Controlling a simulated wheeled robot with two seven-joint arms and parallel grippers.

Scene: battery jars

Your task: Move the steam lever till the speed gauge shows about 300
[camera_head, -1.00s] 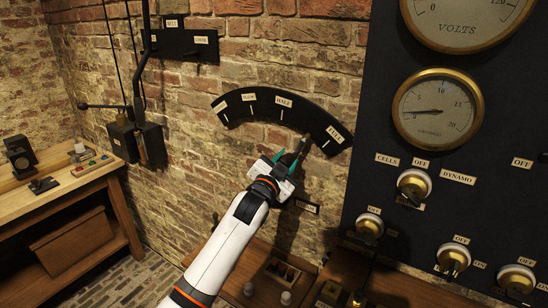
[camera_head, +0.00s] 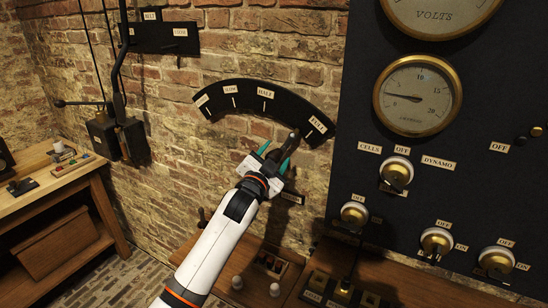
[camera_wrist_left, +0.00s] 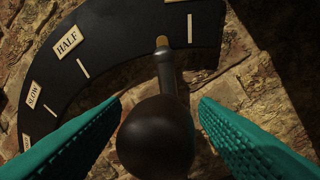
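The steam lever (camera_head: 292,143) has a dark round knob, large in the left wrist view (camera_wrist_left: 155,138). Its brass-coloured tip (camera_wrist_left: 162,42) lies between the HALF and FULL marks, nearer FULL, on the black arc plate (camera_head: 268,87). My left gripper (camera_head: 274,157) is at the lever, its teal fingers apart. In the left wrist view the fingers (camera_wrist_left: 160,105) stand on either side of the knob, with gaps visible on both sides. No gauge marked as speed shows; the two dials in view are a volts dial (camera_head: 440,12) and one numbered to 20 (camera_head: 417,95). My right gripper is not in view.
The black switch panel (camera_head: 370,120) with brass knobs is right of the lever. A wooden shelf (camera_head: 240,262) with small parts lies below. A wall-mounted rod and box (camera_head: 125,140) and a wooden bench (camera_head: 60,175) are at left.

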